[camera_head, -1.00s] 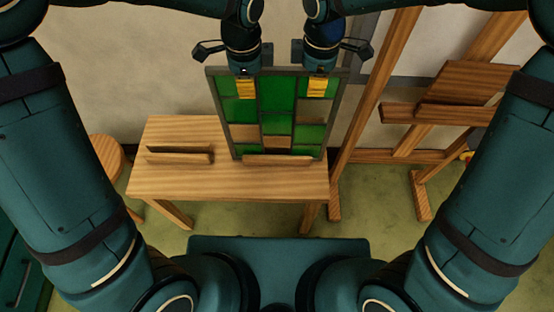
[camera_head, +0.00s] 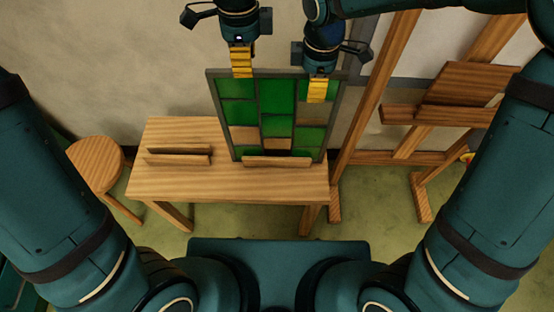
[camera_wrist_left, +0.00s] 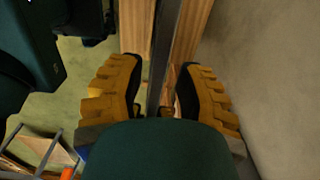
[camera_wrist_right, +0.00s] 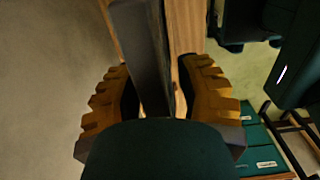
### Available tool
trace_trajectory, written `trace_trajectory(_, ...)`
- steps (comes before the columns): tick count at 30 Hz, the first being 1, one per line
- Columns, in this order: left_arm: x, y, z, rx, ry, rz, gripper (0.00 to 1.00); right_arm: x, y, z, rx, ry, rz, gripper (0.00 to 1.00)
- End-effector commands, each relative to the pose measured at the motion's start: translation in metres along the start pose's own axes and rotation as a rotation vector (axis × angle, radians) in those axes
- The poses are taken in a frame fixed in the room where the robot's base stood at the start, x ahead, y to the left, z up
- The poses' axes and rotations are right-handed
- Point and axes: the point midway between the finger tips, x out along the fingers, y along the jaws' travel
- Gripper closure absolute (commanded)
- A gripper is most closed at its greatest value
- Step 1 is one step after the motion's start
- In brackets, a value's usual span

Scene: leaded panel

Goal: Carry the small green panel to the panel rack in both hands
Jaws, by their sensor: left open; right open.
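The small green panel (camera_head: 277,108) stands upright in a dark frame, with green and some see-through cells. Its lower edge is behind a wooden strip (camera_head: 277,161) on the table. My left gripper (camera_head: 242,74) is open at the panel's top edge, toward its left side. In the left wrist view its yellow fingers (camera_wrist_left: 160,95) stand apart, with the dark frame edge (camera_wrist_left: 165,50) between them. My right gripper (camera_head: 317,98) is open at the top right of the panel. In the right wrist view its fingers (camera_wrist_right: 158,95) straddle the frame edge (camera_wrist_right: 140,50), apart from it.
The wooden table (camera_head: 170,185) carries another slotted strip (camera_head: 178,155) on its left, empty. A round stool (camera_head: 95,165) stands left of the table. A wooden easel-like stand (camera_head: 440,115) is at the right. The wall is close behind.

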Motion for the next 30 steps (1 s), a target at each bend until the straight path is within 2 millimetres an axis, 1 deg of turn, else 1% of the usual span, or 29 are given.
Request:
trace_trajectory(1, -0.010, -0.001, -0.001, 0.000, 0.002, -0.004, 0.66, 0.000, 0.000, 0.000, 0.000, 0.000, 0.000, 0.66)
trace_trajectory(3, -0.021, 0.000, 0.000, 0.000, 0.002, -0.004, 0.66, 0.000, 0.000, 0.000, 0.000, 0.000, 0.000, 0.66)
trace_trajectory(6, -0.032, 0.000, 0.000, 0.000, 0.001, -0.002, 0.66, 0.000, 0.000, 0.000, 0.000, 0.000, 0.000, 0.66)
trace_trajectory(11, -0.041, 0.000, 0.000, 0.001, 0.000, 0.000, 0.66, -0.002, 0.000, 0.000, 0.000, 0.000, 0.001, 0.66)
trace_trajectory(14, -0.042, 0.000, 0.000, 0.001, 0.000, 0.001, 0.66, -0.009, 0.001, 0.000, 0.000, 0.002, 0.003, 0.66)
trace_trajectory(17, -0.042, 0.000, 0.000, 0.001, 0.000, 0.000, 0.66, -0.024, 0.001, 0.000, 0.001, 0.002, 0.003, 0.66)
trace_trajectory(24, -0.042, 0.000, 0.000, 0.001, 0.000, 0.000, 0.66, -0.074, 0.001, 0.000, 0.001, 0.003, 0.004, 0.66)
trace_trajectory(27, -0.042, 0.000, 0.000, 0.001, 0.000, 0.000, 0.66, -0.092, 0.001, 0.000, 0.001, 0.002, 0.004, 0.66)
trace_trajectory(30, -0.042, 0.000, 0.000, 0.001, 0.000, 0.000, 0.66, -0.105, 0.001, 0.000, 0.001, 0.001, 0.003, 0.66)
